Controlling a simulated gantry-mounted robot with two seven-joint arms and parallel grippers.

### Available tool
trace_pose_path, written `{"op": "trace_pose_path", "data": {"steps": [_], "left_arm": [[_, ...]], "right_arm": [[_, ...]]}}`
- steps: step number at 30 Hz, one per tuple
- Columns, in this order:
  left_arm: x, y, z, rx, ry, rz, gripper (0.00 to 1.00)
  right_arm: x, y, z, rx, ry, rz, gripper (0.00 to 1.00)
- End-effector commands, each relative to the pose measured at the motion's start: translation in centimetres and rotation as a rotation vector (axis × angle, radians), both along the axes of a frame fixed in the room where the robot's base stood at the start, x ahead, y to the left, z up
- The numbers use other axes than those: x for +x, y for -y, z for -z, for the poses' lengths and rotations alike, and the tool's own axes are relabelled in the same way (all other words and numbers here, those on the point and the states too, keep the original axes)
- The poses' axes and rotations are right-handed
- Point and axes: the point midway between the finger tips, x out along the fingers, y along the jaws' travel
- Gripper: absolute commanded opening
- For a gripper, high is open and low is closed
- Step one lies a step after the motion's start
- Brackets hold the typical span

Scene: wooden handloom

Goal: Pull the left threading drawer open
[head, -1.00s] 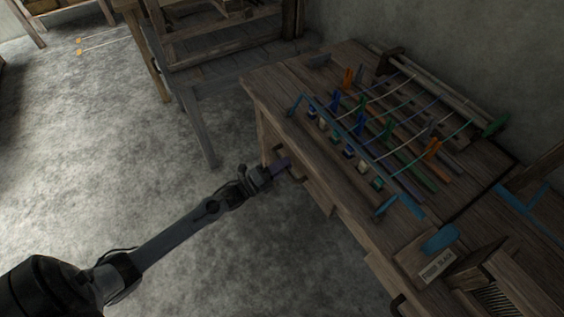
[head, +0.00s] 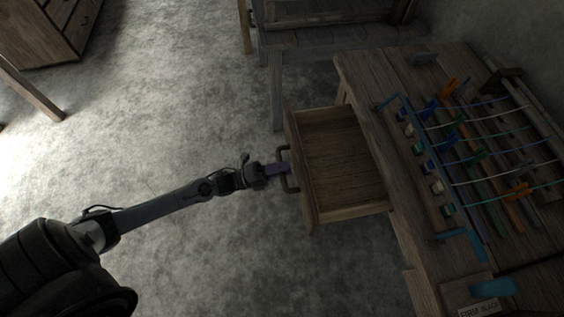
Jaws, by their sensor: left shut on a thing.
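The left threading drawer (head: 343,160) is a wooden drawer that stands well out of the front of the table at the right. I see its bare inside, and it looks empty. Its dark bar handle (head: 287,184) is on the front panel, facing left. My left gripper (head: 281,169) comes in from the left and is shut on the handle. The fingers hide part of the handle. My right gripper is not in view.
The wooden table (head: 365,75) carries a blue-framed rack of coloured pegs and stretched threads (head: 470,150). A grey bench (head: 300,45) stands behind. A wooden cabinet (head: 45,30) is at the far left. The floor left of the drawer is clear.

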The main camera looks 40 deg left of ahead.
Motion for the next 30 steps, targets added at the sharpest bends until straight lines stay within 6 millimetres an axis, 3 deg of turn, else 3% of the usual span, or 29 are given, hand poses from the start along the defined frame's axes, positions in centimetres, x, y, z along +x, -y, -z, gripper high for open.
{"op": "trace_pose_path", "data": {"steps": [12,13,15,25,30], "left_arm": [[-0.1,0.1,0.0,0.000,0.001,0.007,0.00],[-0.1,0.1,0.0,0.000,0.001,0.007,0.28],[-0.1,0.1,0.0,0.000,0.001,0.007,0.39],[-0.2,-0.1,0.0,0.000,0.000,0.006,0.40],[-1.2,-0.9,0.3,0.001,-0.003,0.005,0.40]], "right_arm": [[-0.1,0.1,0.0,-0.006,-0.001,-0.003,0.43],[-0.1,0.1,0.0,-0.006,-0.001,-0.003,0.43],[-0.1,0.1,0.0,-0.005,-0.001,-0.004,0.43],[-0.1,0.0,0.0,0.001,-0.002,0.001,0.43],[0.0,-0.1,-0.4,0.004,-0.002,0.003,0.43]]}}
